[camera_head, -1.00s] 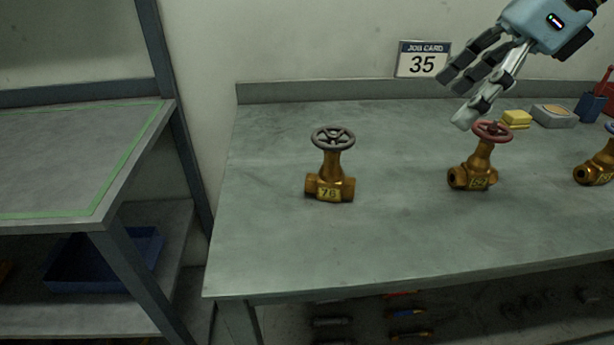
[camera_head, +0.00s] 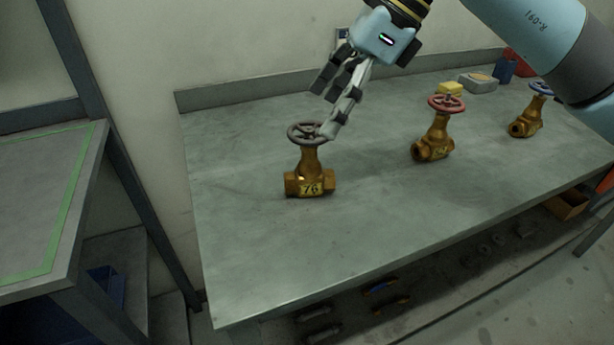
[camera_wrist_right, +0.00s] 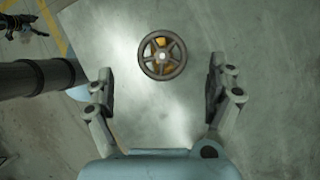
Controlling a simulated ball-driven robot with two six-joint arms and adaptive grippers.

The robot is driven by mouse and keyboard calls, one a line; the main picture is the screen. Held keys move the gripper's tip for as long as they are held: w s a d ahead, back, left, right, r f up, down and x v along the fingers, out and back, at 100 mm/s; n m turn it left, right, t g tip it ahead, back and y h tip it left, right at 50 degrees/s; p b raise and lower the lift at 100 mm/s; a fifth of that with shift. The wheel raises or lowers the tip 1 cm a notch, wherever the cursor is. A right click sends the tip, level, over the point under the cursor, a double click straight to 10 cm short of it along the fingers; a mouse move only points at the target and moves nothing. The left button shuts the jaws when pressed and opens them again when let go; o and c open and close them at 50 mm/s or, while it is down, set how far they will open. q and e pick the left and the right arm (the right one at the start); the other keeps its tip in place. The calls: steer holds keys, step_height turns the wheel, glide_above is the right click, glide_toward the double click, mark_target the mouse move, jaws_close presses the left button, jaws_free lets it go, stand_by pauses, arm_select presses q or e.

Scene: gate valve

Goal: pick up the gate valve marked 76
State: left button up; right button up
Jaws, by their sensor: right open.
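The gate valve marked 76 (camera_head: 310,172) stands upright on the workbench in the head view, a brass body with a yellow tag and a dark grey handwheel. My right gripper (camera_head: 328,115) is above the bench, its fingers pointing down near the handwheel, with one fingertip overlapping the wheel's right edge in the picture. In the right wrist view the handwheel (camera_wrist_right: 162,55) is seen from above, ahead of and between the two spread fingers (camera_wrist_right: 163,88). The gripper is open and empty. I cannot tell whether a finger touches the wheel. My left gripper is not in view.
A valve with a red handwheel (camera_head: 433,138) and one with a blue handwheel (camera_head: 527,115) stand to the right on the workbench (camera_head: 270,245). A green-taped table (camera_head: 45,200) is at left.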

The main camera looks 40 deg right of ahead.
mark_target(307, 129)
steer(key=shift+w+a+f, duration=0.1)
steer(key=shift+a+f, duration=0.05)
steer(key=shift+f, duration=0.25)
steer(key=shift+p+x, duration=0.3)
steer(key=shift+x, duration=2)
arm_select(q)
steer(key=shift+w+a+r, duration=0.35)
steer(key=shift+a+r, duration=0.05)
arm_select(e)
steer(key=shift+w+r, duration=0.1)
steer(key=shift+w, duration=0.05)
steer(key=c, duration=1.8)
steer(key=shift+r, duration=0.4)
steer(key=r, duration=0.3)
steer(key=shift+d+r, duration=0.3)
steer(key=shift+d, duration=0.1)
arm_select(q)
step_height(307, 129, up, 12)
steer(key=p, duration=1.2)
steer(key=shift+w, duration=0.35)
arm_select(e)
steer(key=s+d+r, duration=0.4)
steer(key=s+d, duration=0.1)
steer(key=s+d+r, duration=0.2)
steer(key=s, duration=0.1)
steer(key=shift+d+r, duration=0.3)
steer(key=shift+d, duration=0.05)
